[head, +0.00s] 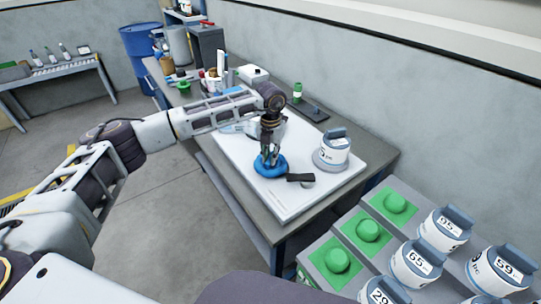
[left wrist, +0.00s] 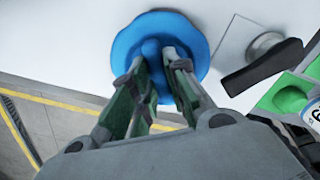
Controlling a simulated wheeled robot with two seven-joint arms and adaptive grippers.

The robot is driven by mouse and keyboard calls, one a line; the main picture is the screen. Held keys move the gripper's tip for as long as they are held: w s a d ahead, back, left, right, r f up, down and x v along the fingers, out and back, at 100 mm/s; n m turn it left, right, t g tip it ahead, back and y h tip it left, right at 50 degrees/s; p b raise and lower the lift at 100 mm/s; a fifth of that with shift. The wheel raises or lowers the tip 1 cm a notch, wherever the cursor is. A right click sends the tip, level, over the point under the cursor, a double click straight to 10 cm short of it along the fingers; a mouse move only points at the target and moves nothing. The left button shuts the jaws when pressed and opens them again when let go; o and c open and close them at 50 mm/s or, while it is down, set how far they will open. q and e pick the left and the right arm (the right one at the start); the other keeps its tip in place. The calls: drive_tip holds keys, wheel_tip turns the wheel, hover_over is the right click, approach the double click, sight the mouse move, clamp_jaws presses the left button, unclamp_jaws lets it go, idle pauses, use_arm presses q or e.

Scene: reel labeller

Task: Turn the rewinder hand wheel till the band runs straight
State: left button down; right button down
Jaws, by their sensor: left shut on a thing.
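The blue hand wheel (head: 282,167) lies flat on the white panel (head: 232,165) of the bench, and its scalloped rim fills the upper middle of the left wrist view (left wrist: 205,38). My left gripper (head: 268,157) reaches down onto the wheel from above. In the left wrist view its two fingers (left wrist: 158,58) close on the wheel's blue central part. A white reel with a grey-blue top (head: 332,153) stands on the panel to the right of the wheel. The band cannot be made out in either view. My right gripper is not in view.
A dark lever (head: 300,178) sits close to the right of the wheel. Several numbered white canisters (head: 415,262) and green knobs (head: 367,230) fill the stepped rack at the lower right. Bottles and boxes crowd the bench's far end. The floor at left is open.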

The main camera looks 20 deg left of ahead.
use_arm(q)
drive_tip(key=shift+m+b, duration=0.55)
drive_tip(key=shift+m, duration=0.75)
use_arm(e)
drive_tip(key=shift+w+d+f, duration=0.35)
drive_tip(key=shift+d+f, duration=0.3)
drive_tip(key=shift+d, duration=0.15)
use_arm(q)
drive_tip(key=c, duration=1.4)
unclamp_jaws()
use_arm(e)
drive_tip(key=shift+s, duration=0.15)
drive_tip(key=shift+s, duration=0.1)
